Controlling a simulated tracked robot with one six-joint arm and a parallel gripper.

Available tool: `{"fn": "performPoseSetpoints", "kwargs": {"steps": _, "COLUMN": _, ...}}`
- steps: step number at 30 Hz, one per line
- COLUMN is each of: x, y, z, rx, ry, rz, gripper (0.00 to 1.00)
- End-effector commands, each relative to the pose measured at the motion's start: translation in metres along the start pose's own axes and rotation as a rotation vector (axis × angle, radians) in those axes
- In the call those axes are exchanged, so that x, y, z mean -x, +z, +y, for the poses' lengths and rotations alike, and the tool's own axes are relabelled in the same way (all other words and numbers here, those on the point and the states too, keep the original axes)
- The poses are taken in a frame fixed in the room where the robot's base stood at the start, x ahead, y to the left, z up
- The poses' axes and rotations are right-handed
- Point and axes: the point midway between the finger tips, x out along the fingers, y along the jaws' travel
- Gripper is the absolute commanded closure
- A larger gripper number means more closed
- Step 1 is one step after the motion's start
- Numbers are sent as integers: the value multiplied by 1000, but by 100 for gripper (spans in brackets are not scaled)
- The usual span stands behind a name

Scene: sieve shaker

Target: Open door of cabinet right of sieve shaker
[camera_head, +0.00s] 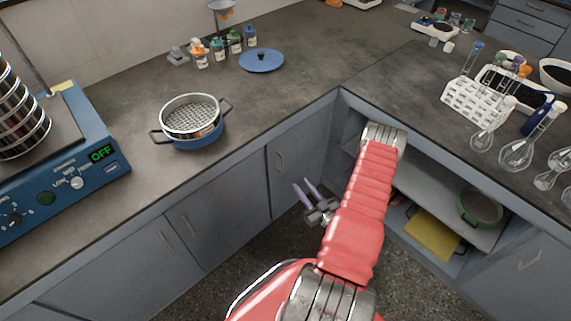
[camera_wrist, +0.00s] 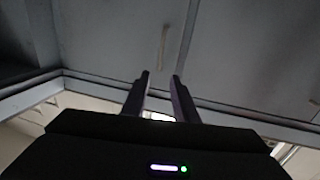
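The blue sieve shaker (camera_head: 75,150) stands on the counter at the left, its display reading OFF. Below the counter to its right are closed grey cabinet doors. The door nearest the corner (camera_head: 292,190) has a slim vertical handle (camera_head: 280,161). My gripper (camera_head: 302,183) is in front of this door, with its purple fingers pointing at it, a little below and right of the handle. In the wrist view the fingers (camera_wrist: 161,75) are apart with nothing between them. A pale handle (camera_wrist: 163,46) on a grey panel (camera_wrist: 220,55) shows just beyond the tips, not touched.
A blue pot with a sieve (camera_head: 192,118) stands on the counter, and a blue lid (camera_head: 261,61) lies behind. At the right are open shelves with a green pot (camera_head: 481,209) and a yellow item (camera_head: 434,234). Glassware stands on the right counter. The floor by the door is clear.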

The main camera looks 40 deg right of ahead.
Motion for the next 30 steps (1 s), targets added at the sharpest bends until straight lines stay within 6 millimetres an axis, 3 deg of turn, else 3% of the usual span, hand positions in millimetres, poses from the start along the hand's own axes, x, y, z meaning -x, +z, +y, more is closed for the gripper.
{"fn": "performPoseSetpoints", "kwargs": {"steps": 11, "x": -13, "y": 0, "z": -1, "rx": 1, "ry": -4, "rz": -2, "gripper": 73}}
{"fn": "performPoseSetpoints", "kwargs": {"steps": 30, "x": -104, "y": 0, "z": -1, "rx": 2, "ry": -4, "rz": -1, "gripper": 73}}
